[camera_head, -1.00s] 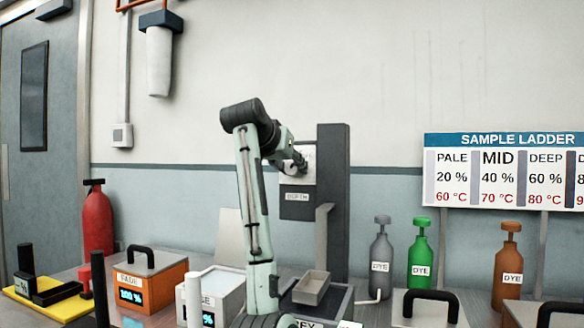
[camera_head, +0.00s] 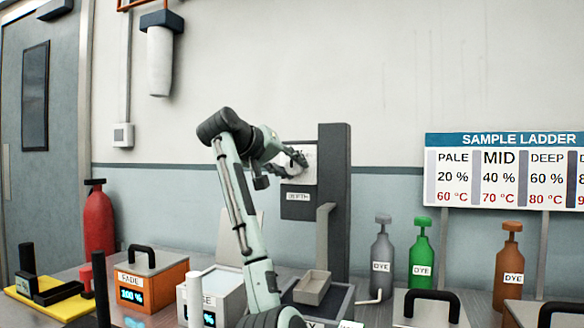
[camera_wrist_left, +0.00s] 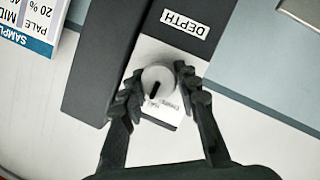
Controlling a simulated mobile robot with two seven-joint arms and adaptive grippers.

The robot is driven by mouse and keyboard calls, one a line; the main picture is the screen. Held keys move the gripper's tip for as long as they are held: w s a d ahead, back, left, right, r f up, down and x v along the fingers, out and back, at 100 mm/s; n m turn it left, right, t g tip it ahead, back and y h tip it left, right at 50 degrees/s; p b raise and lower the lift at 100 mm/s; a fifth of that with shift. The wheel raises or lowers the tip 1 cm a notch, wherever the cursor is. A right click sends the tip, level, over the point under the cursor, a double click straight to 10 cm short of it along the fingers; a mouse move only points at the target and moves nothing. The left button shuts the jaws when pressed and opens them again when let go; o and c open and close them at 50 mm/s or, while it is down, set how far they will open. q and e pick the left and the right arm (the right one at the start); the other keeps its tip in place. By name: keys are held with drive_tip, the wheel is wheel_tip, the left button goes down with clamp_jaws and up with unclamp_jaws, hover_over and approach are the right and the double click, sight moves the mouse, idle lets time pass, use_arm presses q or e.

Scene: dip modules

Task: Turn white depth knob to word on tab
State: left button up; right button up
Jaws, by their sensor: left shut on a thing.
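The white depth knob (camera_wrist_left: 158,76) sits on a white plate (camera_wrist_left: 150,55) below the DEPTH label (camera_wrist_left: 186,25), as the left wrist view is turned. It has a short dark pointer mark, and small lettering beside it is too blurred to read. My left gripper (camera_wrist_left: 158,88) has one finger on each side of the knob and is shut on it. In the head view my left gripper (camera_head: 292,160) is at the plate on the dark upright unit (camera_head: 333,190) and mostly hides the knob. A cut-off tab (camera_head: 312,323) shows only partial letters. My right gripper is out of view.
A grey tray (camera_head: 312,288) stands below the unit. Grey, green and brown dye bottles (camera_head: 421,258) stand to the right. An orange FADE box (camera_head: 152,280) and a white box (camera_head: 222,295) stand left. The SAMPLE LADDER board (camera_head: 500,170) is on the right.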

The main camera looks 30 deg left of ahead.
sight(290, 165)
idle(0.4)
use_arm(q)
drive_tip(key=o, duration=1.2)
drive_tip(key=shift+c, duration=0.2)
drive_tip(key=v, duration=0.6)
drive_tip(key=shift+s+r, duration=0.15)
drive_tip(key=shift+s, duration=0.1)
drive_tip(key=shift+s+r, duration=0.1)
drive_tip(key=shift+s, duration=0.4)
